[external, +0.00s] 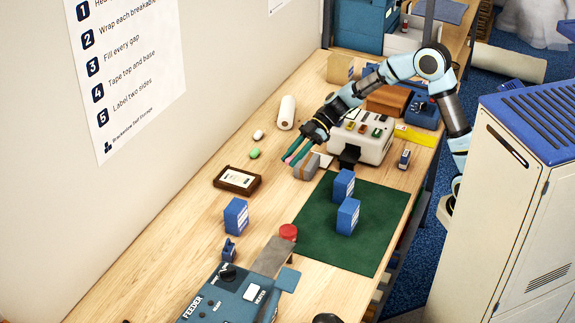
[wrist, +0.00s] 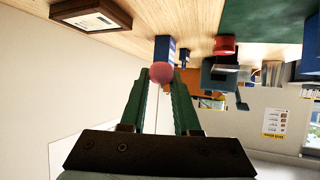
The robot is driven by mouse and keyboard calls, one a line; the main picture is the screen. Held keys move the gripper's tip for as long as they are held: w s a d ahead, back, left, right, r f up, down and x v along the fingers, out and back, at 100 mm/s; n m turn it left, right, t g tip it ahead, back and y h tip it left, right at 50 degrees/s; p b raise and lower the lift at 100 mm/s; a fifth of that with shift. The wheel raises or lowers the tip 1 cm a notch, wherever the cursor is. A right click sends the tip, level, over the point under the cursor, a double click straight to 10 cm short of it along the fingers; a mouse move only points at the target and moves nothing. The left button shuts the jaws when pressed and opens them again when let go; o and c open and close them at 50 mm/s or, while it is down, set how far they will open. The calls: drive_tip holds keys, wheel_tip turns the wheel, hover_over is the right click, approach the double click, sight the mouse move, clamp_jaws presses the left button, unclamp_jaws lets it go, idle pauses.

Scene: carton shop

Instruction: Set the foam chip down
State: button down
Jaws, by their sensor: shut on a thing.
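A pink foam chip (wrist: 162,73) sits between the tips of my gripper's green fingers in the wrist view. My gripper (wrist: 160,82) is shut on it. In the external view my gripper (external: 292,158) is held above the wooden table, with a bit of the pink chip (external: 288,159) showing at its tips. A green foam chip (external: 254,153) and a white one (external: 258,134) lie on the table to the left of my gripper, apart from it.
A brown framed card (external: 222,181) lies at the left; it also shows in the wrist view (wrist: 122,15). A grey block (external: 304,168) is close to my gripper. Blue boxes (external: 236,214) stand on and beside the green mat (external: 370,248). The feeder (external: 228,296) is at the front.

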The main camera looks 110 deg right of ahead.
sight(294, 191)
drive_tip(key=shift+a+f, duration=0.3)
drive_tip(key=shift+a, duration=0.25)
wheel_tip(294, 191, down, 10)
drive_tip(key=shift+a+r+p, duration=0.1)
drive_tip(key=shift+r+p, duration=0.1)
drive_tip(key=shift+p, duration=0.9)
